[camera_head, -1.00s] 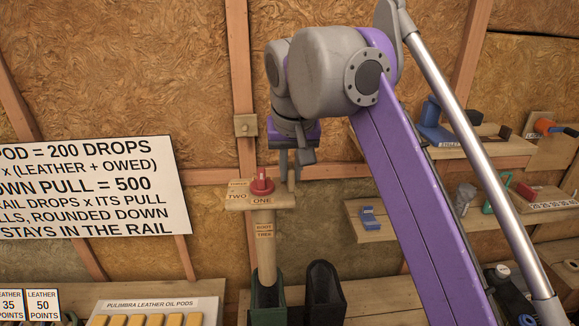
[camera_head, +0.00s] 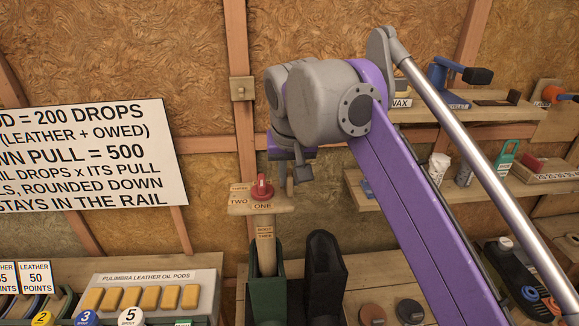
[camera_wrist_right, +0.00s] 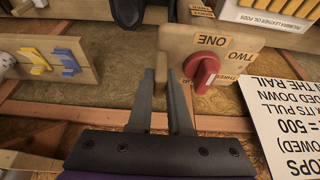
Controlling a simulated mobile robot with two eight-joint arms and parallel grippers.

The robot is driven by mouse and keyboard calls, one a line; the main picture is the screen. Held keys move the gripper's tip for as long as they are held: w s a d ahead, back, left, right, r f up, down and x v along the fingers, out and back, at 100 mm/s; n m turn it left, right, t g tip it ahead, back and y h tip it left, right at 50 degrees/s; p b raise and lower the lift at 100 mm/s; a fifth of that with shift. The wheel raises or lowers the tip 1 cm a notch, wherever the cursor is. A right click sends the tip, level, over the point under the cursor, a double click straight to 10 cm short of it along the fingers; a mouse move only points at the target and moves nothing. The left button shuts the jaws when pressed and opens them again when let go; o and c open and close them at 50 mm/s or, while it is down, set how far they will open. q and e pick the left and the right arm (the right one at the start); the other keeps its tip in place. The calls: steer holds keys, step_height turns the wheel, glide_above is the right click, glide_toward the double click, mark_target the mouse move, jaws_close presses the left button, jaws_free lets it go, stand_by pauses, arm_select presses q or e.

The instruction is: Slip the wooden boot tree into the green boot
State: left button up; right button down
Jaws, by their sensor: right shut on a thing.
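The wooden boot tree (camera_head: 265,248) is a pale upright shaft with a BOOT TREE label. Its wooden top plate (camera_head: 243,208) carries a red knob and ONE, TWO, THREE labels. The shaft's lower end is within the mouth of the green boot (camera_head: 268,298); how deep it reaches is hidden. My right gripper (camera_head: 287,186) is at the plate's back right edge. In the right wrist view, its two fingers (camera_wrist_right: 166,92) are shut on a wooden part at the plate's edge, beside the red knob (camera_wrist_right: 202,72). My left gripper is not in view.
A black boot (camera_head: 325,265) stands close to the right of the green one. A tray of yellow oil pods (camera_head: 150,285) is at the left. A lettered sign (camera_head: 90,160) hangs on the wall. Shelves with tools and bottles are at the right, partly behind my arm.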

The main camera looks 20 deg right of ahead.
arm_select(q)
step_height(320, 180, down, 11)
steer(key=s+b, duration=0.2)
steer(key=b, duration=0.7)
arm_select(e)
step_height(320, 180, down, 18)
steer(key=c, duration=0.8)
jaws_free()
steer(key=shift+o, duration=0.2)
steer(key=d+p+v, duration=0.1)
steer(key=p+v, duration=0.1)
steer(key=v, duration=0.9)
arm_select(q)
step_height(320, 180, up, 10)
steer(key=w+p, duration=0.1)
steer(key=p, duration=0.6)
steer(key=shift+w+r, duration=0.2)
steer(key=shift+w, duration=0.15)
arm_select(e)
steer(key=s+d+f+n, duration=0.1)
steer(key=s+f, duration=0.8)
steer(key=f, duration=0.3)
steer(key=s+d+f+n+t, duration=0.1)
steer(key=s+f, duration=0.8)
steer(key=f, duration=0.4)
steer(key=shift+y, duration=0.4)
